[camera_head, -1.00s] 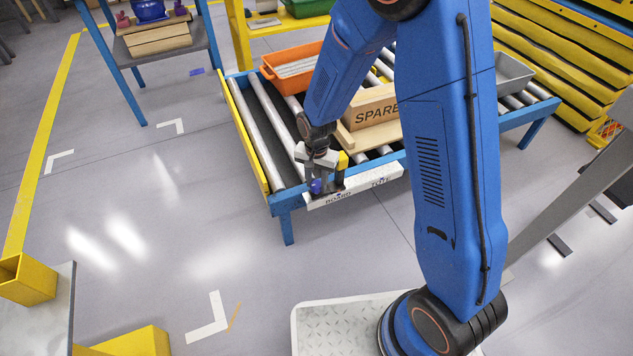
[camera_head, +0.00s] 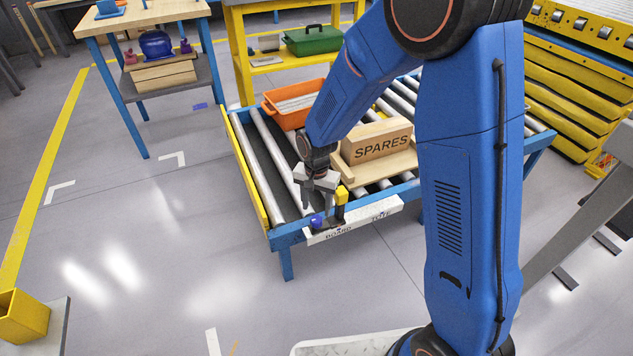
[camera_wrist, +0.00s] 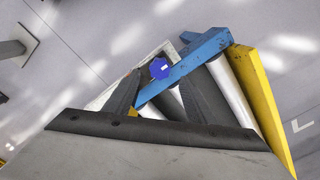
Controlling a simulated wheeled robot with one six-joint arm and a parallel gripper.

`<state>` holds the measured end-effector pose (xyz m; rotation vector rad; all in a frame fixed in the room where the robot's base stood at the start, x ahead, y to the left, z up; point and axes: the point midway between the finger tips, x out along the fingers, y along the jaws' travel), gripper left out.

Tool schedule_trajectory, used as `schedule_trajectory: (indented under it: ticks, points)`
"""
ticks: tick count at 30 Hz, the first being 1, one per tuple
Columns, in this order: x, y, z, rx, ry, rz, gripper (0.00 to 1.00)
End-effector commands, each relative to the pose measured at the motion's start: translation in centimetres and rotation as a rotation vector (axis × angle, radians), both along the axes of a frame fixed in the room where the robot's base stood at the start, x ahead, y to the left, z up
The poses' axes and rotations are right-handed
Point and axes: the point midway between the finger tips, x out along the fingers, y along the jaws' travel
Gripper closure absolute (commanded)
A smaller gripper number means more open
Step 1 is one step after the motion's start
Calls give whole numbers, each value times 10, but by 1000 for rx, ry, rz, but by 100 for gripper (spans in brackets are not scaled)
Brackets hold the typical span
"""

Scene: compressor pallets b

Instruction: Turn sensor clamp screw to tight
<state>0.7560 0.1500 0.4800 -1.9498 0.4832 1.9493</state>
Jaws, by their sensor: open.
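The blue clamp screw knob (camera_head: 316,221) stands on the white labelled front plate of the roller conveyor, beside a yellow and black sensor (camera_head: 341,197). A small pale mark shows on the knob's face in the wrist view (camera_wrist: 159,68). My gripper (camera_head: 318,206) points down just above the knob, with its fingers apart and empty. In the wrist view the knob shows beyond and between the two dark fingertips (camera_wrist: 162,74), clear of both. How tight the screw sits cannot be told.
The conveyor's blue front rail (camera_head: 290,233) and yellow side rail (camera_head: 246,170) lie close to my gripper. Behind it are a wooden SPARES box (camera_head: 380,147) on a pallet and an orange tote (camera_head: 285,108).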

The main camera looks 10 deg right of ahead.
Motion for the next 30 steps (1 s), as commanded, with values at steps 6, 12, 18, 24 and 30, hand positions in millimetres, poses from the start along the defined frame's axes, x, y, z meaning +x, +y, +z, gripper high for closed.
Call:
schedule_trajectory:
  ticks: [6, 12, 18, 24, 30]
  points:
    - [1, 0, 44, 2, -3, 0, 50]
    - [1, 0, 81, 2, -3, 0, 50]
    - [0, 0, 106, 1, -2, 0, 50]
    - [0, 0, 115, 0, 0, 0, 50]
    - [0, 0, 115, 0, 0, 0, 50]
